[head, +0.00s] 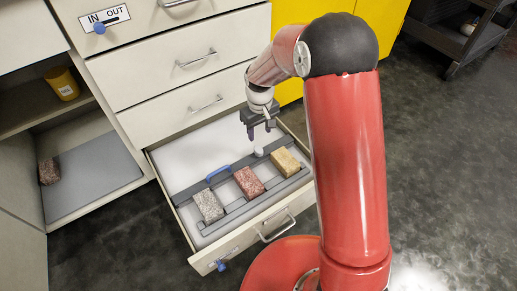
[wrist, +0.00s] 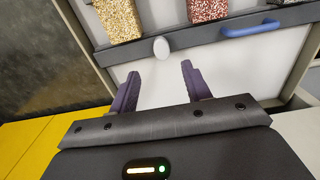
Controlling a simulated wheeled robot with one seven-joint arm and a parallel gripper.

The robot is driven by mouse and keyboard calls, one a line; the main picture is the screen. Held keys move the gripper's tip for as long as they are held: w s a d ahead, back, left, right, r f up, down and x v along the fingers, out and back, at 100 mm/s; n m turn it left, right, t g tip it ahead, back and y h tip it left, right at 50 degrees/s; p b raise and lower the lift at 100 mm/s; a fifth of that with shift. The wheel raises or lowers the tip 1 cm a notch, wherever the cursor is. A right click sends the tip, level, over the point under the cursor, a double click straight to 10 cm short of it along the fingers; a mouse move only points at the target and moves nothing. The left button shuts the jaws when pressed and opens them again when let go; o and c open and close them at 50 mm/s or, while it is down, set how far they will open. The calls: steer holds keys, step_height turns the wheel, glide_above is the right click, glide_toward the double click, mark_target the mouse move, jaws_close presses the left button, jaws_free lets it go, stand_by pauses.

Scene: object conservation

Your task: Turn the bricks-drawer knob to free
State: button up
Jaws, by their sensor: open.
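The open bricks drawer (head: 174,196) holds a grey brick (head: 208,206), a red brick (head: 248,182) and a yellow brick (head: 285,161) in a grey rack. A blue knob (head: 221,265) sits beside a small plate on the drawer front; its setting is too small to read. A white rounded knob (head: 259,151) stands on the grey bar inside the drawer, and also shows in the wrist view (wrist: 161,48). My gripper (head: 260,133) is open and empty above the drawer, close to the white knob. In the wrist view its fingers (wrist: 160,72) point toward that knob without touching it.
A blue handle (head: 218,172) lies on the bar left of the white knob. An IN/OUT plate with a blue knob (head: 99,28) is on the upper cabinet. The left shelf holds a yellow cup (head: 62,84) and a reddish block (head: 49,171). Open floor lies right.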

mark_target(259, 149)
steer(key=f+b, duration=0.1)
steer(key=f, duration=0.8)
steer(key=shift+a, duration=0.2)
steer(key=c, duration=1)
steer(key=shift+w, duration=0.1)
